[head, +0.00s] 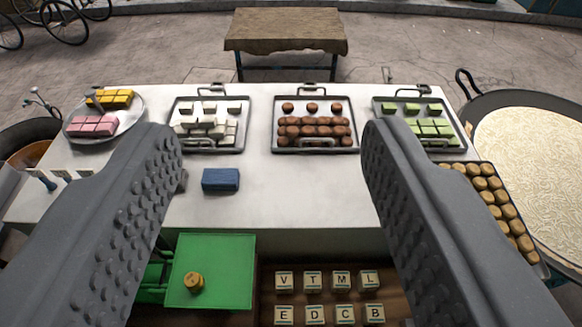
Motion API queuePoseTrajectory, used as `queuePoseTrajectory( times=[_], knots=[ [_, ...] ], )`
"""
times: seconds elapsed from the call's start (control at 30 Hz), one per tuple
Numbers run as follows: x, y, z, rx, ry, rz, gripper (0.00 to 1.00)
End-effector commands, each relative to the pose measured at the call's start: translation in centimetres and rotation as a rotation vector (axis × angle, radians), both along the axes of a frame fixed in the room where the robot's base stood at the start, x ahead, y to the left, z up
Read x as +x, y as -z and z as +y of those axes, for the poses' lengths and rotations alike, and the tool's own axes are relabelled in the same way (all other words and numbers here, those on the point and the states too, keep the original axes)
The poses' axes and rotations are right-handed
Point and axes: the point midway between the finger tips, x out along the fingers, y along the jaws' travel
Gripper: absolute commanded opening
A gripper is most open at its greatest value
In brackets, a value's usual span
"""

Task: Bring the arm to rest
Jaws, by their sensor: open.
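My gripper (270,160) is open and empty. Its two dark grey, studded fingers reach forward from the bottom left and bottom right, with a wide gap between them. It hangs over the near side of a white table (290,205). The fingertips appear apart from everything on the table, though they cover part of it from view.
Trays of white (208,145), brown (300,147) and green (430,145) sweets line the table's back. A pink-and-yellow plate (75,120) stands left, a blue block (220,180) mid-table, a large pan (490,97) right. A green platform (240,260) and lettered cubes (313,284) lie nearest.

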Motion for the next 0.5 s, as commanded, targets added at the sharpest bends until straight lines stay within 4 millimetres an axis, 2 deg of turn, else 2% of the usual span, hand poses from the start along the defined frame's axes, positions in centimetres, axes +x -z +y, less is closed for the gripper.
queuePoseTrajectory(
  times=[0.17, 0.27, 0.5],
  knots=[
    [0.0, 1.1, 0.0, -0.001, 0.0, 0.0, 0.52],
    [0.0, 2.6, 0.0, -0.001, 0.0, 0.001, 0.52],
    [0.0, 8.1, 0.0, -0.002, 0.0, 0.001, 0.52]
  ],
)
